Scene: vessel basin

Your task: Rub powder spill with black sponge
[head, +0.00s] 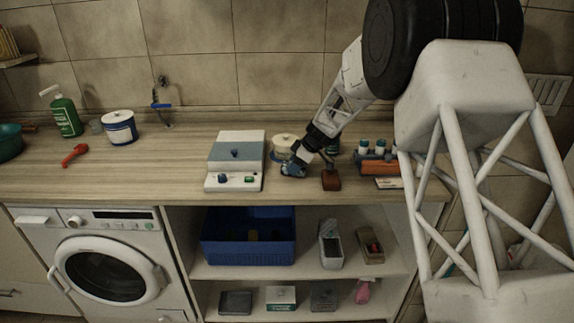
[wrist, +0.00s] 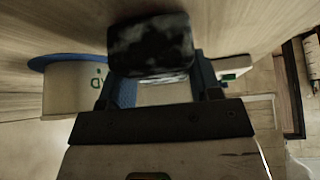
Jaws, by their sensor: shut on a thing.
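My gripper (head: 294,168) is low over the wooden counter, between a white-and-grey device and a brown block. In the wrist view its fingers (wrist: 157,85) are shut on the black sponge (wrist: 152,45), which has whitish smears on its face. In the head view the sponge is too small and dark to make out clearly. I cannot tell whether the sponge touches the counter. No separate powder spill can be made out on the counter; it may be hidden by my gripper and the sponge.
The white-and-grey device (head: 236,165) stands left of my gripper. A lidded cream canister (head: 284,143) is close behind. The counter between the device and red tool (head: 74,155) is clear.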

